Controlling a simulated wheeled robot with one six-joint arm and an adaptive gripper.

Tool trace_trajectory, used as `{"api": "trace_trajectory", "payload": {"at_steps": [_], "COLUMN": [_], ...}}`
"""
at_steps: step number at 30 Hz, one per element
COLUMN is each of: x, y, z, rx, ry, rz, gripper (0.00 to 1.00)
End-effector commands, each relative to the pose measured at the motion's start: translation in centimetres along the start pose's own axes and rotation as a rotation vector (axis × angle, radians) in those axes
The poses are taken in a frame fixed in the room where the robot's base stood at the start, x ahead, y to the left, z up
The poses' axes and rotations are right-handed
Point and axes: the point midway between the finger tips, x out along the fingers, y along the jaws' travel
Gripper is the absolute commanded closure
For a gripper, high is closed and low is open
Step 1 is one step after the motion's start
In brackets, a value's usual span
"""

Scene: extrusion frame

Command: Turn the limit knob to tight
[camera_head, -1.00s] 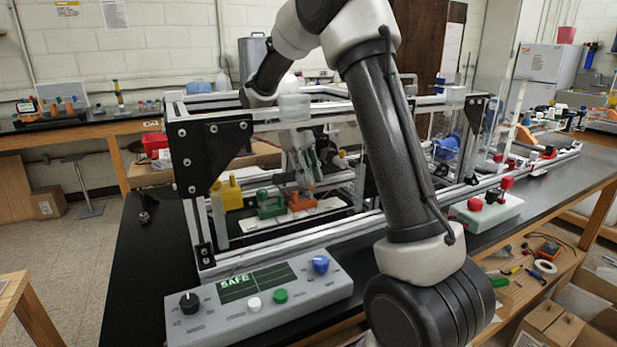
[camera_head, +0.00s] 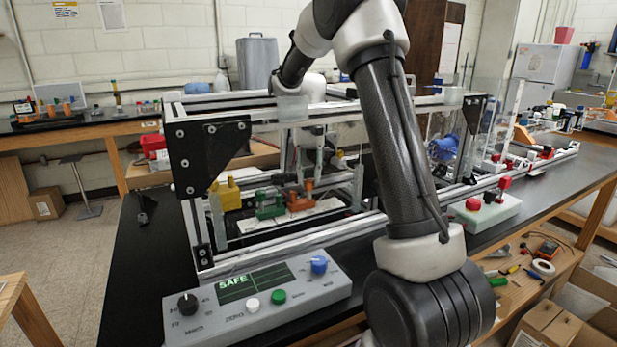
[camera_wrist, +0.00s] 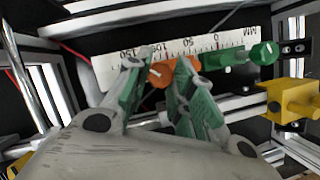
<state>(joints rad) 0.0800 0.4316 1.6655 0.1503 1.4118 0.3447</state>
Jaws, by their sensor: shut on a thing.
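The grey control box (camera_head: 215,330) stands at the front with a black knob (camera_head: 187,304) on its left and a blue knob (camera_head: 318,265) at its right. Its labels are too small to read, so I cannot tell which is the limit knob. A screen (camera_head: 252,283) reads SAFE. My gripper (camera_wrist: 157,70) is inside the metal frame, well behind the box. Its green-padded fingers are shut on an orange block (camera_wrist: 184,72) beside the ruler (camera_wrist: 120,65). The orange block also shows in the head view (camera_head: 301,200). Part of it is hidden by the fingers.
A green block (camera_wrist: 225,60) sits beside the orange one, and a yellow block (camera_wrist: 292,98) stands further along. Aluminium frame bars (camera_head: 290,245) surround my gripper. White (camera_head: 252,305) and green (camera_head: 279,296) buttons sit between the knobs. A red-button box (camera_head: 490,212) is at right.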

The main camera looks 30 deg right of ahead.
Motion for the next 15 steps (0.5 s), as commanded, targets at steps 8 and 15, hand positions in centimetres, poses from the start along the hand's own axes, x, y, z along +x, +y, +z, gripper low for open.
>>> {"api": "trace_trajectory", "payload": {"at_steps": [8, 15], "x": [-0.06, -0.03], "y": [0.13, 0.1], "z": [0.01, 0.03], "rx": [0.129, 0.175], "ry": [0.001, 0.001], "rz": [-0.054, -0.073], "gripper": [1.0, 1.0]}}
